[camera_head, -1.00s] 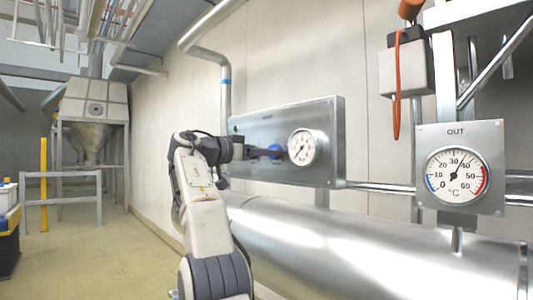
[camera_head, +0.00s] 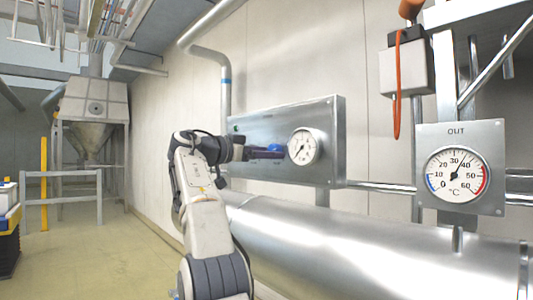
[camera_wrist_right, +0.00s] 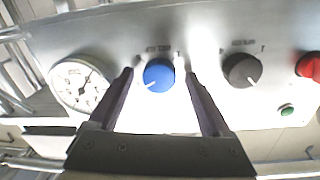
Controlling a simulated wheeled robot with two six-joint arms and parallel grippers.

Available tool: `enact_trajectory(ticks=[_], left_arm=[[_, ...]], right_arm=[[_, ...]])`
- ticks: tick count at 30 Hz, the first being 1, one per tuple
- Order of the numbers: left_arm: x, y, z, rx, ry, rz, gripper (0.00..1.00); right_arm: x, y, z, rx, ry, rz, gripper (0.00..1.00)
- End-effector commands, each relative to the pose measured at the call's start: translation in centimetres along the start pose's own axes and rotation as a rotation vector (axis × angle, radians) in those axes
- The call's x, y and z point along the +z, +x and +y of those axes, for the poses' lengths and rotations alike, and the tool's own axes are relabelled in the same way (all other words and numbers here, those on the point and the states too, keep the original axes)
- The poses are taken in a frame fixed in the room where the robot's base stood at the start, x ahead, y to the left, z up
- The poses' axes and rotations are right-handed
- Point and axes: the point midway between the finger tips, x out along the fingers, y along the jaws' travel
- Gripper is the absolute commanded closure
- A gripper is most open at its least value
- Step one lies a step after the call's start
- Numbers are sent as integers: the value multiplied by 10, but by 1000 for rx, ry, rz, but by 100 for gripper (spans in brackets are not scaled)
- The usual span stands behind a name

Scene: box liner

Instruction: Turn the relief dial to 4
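A steel control panel (camera_head: 240,125) on the wall carries a blue dial (camera_wrist_right: 158,76) and a dark grey dial (camera_wrist_right: 241,70). The labels above them are too blurred to read, so I cannot tell which is the relief dial. The blue dial's white mark points down-left in the right wrist view; the grey dial's points down-right. My right gripper (camera_wrist_right: 159,75) is open, its fingers either side of the blue dial with gaps visible. In the head view the right gripper (camera_head: 280,153) is at the panel, partly hiding the blue dial (camera_head: 275,147). My left gripper is not in view.
A round white gauge (camera_head: 304,147) sits beside the blue dial. A red knob (camera_wrist_right: 308,66) and a green button (camera_wrist_right: 287,110) are on the panel's other side. A large metal pipe (camera_head: 330,240) runs below. A thermometer plate marked OUT (camera_head: 490,137) stands at right.

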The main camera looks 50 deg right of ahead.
Motion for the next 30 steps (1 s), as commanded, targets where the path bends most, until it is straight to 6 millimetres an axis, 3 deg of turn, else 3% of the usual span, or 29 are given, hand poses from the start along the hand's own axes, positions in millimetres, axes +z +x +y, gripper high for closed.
enact_trajectory(ticks=[8,11,21,30], left_arm=[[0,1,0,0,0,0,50],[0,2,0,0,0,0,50],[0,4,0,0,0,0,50],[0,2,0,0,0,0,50]], right_arm=[[-1,-4,0,-2,1,1,17],[0,-16,-1,-4,1,2,17],[-1,-82,-1,-5,1,0,17],[0,-105,0,-1,0,0,17]])
